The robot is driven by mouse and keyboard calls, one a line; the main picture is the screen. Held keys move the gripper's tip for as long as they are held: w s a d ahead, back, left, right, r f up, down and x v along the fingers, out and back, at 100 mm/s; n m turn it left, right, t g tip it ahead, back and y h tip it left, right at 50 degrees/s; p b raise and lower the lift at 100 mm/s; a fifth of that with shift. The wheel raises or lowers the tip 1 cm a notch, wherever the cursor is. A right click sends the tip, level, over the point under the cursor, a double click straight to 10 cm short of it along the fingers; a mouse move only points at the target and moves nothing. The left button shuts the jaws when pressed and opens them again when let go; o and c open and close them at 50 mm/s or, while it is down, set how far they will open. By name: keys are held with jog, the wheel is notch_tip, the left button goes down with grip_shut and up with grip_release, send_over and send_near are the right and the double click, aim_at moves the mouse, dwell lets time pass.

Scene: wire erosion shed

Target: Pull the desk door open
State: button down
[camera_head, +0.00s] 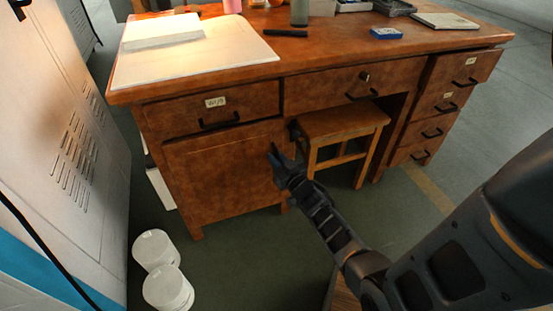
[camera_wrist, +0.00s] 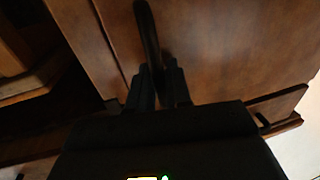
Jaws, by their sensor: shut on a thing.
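The wooden desk (camera_head: 350,52) stands in the middle of the head view. Its door (camera_head: 220,175) is the large brown panel at the lower left, below a labelled drawer. The door looks closed or nearly so in the head view. My gripper (camera_head: 275,156) is at the door's right edge. In the wrist view my gripper (camera_wrist: 163,75) is shut on the dark door handle (camera_wrist: 148,30), with one finger on each side of it. The door surface (camera_wrist: 225,45) fills much of the wrist view. The gripped part of the handle is hidden by the fingers.
A wooden stool (camera_head: 340,125) stands in the knee space, right of the door. Two white buckets (camera_head: 168,288) are on the floor in front of the door, lower left. A grey locker (camera_head: 70,130) stands at the left. The floor directly before the door is mostly clear.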

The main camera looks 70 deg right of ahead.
dwell(0.4)
jog(key=s+a+m+g+h, duration=0.1)
jog(key=s+a, duration=0.2)
jog(key=a, duration=0.6)
jog(key=s+a+m+g+h, duration=0.1)
jog(key=s+a, duration=0.1)
jog(key=a, duration=0.7)
jog(key=w+a+m+g+h+b, duration=0.2)
jog(key=w+a+g+b, duration=0.2)
jog(key=a, duration=0.7)
jog(key=w+a+m+g+h+b, duration=0.2)
jog(key=w+a+m+g+b, duration=0.1)
jog(key=a, duration=0.8)
jog(key=shift+w+m+g+b, duration=0.3)
jog(key=shift+w+g+b, duration=0.1)
jog(key=shift+w+b, duration=0.35)
jog(key=shift+w+a, duration=0.1)
